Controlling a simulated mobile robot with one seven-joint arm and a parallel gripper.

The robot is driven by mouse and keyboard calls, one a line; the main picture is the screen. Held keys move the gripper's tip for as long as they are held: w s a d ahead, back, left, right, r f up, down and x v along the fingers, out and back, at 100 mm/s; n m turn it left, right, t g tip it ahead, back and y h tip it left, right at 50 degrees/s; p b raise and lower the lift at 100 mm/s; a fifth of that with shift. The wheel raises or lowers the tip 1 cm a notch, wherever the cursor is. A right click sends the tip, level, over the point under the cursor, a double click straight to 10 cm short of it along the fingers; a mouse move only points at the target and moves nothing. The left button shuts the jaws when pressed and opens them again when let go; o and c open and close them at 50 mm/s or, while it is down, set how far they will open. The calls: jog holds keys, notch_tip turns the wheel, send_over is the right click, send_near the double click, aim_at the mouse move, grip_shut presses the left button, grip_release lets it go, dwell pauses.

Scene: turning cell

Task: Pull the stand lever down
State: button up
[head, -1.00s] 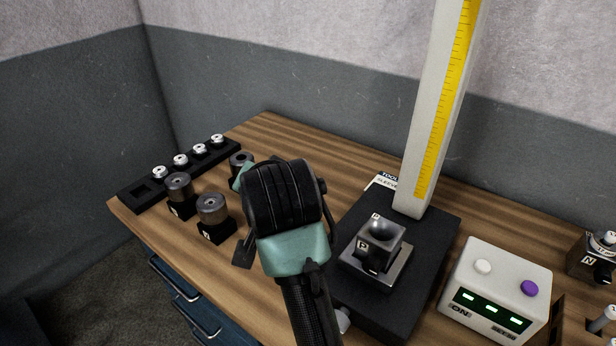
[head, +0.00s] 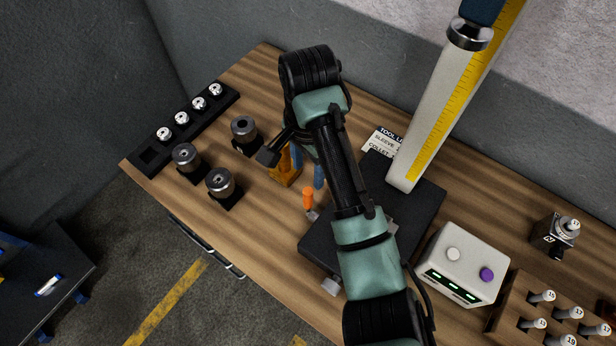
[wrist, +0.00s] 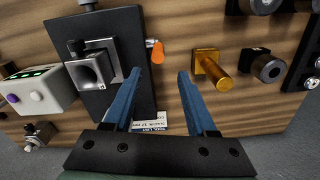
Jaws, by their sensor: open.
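The stand has a black base (head: 425,205) and a pale column (head: 432,130) with a yellow scale. A short lever with an orange handle (head: 308,198) sticks out beside the base; its orange handle also shows in the wrist view (wrist: 156,52), close to the base's edge. My gripper (head: 308,172) is open and empty above the bench. In the wrist view, the blue fingers of my gripper (wrist: 159,74) point towards the lever, with the orange handle beyond the gap between their tips. They look apart from it. My arm hides part of the base in the head view.
A brass post (wrist: 215,70) on a square foot stands close beside one finger. Dark cylindrical holders (head: 220,183) and a black rack (head: 182,130) lie to the left. A white control box (head: 462,264) and a wooden tool rack (head: 535,318) are at the right.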

aim_at(308, 200)
jog(key=f, duration=0.1)
jog(key=s+f, duration=0.1)
jog(key=shift+s+f, duration=0.15)
jog(key=shift+f, duration=0.15)
jog(key=f, duration=0.4)
jog(key=f+p, duration=0.1)
jog(key=f, duration=0.3)
jog(key=shift+w+f, duration=0.2)
jog(key=shift+f, duration=0.1)
jog(key=shift+w+f, duration=0.15)
jog(key=shift+f, duration=0.3)
jog(key=shift+r, duration=0.1)
grip_shut()
